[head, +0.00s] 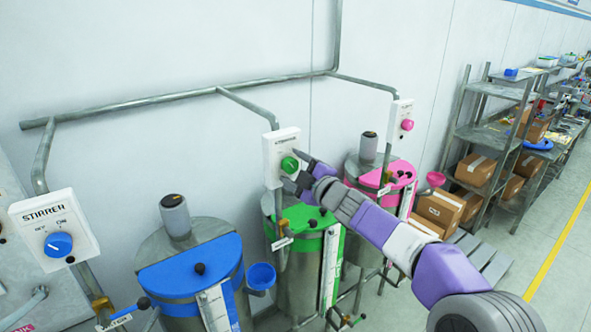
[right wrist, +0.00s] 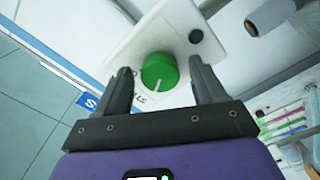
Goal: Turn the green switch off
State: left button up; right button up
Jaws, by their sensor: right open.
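The green switch (head: 289,164) is a round knob on a white stirrer box (head: 273,160) mounted on a pipe above the green-lidded drum (head: 307,223). My right gripper (head: 294,171) is at the box, close to the knob. In the right wrist view the green switch (right wrist: 159,72) sits between the two open fingers of my right gripper (right wrist: 159,85). Gaps show on both sides of the knob, and its pale mark points down and slightly left there. The label on the box is partly hidden. My left gripper is not in the head view.
A blue switch (head: 58,244) on its box stands at the left, above a blue-lidded drum (head: 190,270). A pink switch (head: 407,125) is at the right, above a pink-lidded drum (head: 382,175). Pipes run along the wall. Cardboard boxes (head: 438,208) and shelves (head: 490,135) stand further right.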

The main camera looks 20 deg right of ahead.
jog(key=v, duration=0.7)
jog(key=shift+s+b, duration=0.3)
jog(key=shift+b, duration=0.1)
jog(key=s+a+f+m+g+h+b, duration=0.1)
jog(key=a+f+m+g, duration=0.15)
jog(key=f, duration=1.05)
jog(key=s+a+f+m+g+b, duration=0.15)
jog(key=f+m, duration=0.25)
jog(key=f, duration=0.9)
jog(key=a+f+m+g+h+b, duration=0.1)
jog(key=a+f+m+g, duration=0.15)
jog(key=f, duration=1.05)
jog(key=s+a+f+m+g+b, duration=0.1)
jog(key=s+f+m+g, duration=0.1)
jog(key=s+f, duration=0.45)
jog(key=s+a+f+m+g+b, duration=0.1)
jog(key=s+f+m+g, duration=0.25)
jog(key=f, duration=0.55)
jog(key=s+a+f+m+g, duration=0.1)
jog(key=s+f+m+g, duration=0.1)
jog(key=s+f, duration=0.3)
jog(key=s+a+f+m+g+b, duration=0.1)
jog(key=s+f, duration=0.5)
jog(key=s, duration=0.7)
jog(key=shift+a+m+g, duration=0.45)
jog(key=shift+g, duration=0.35)
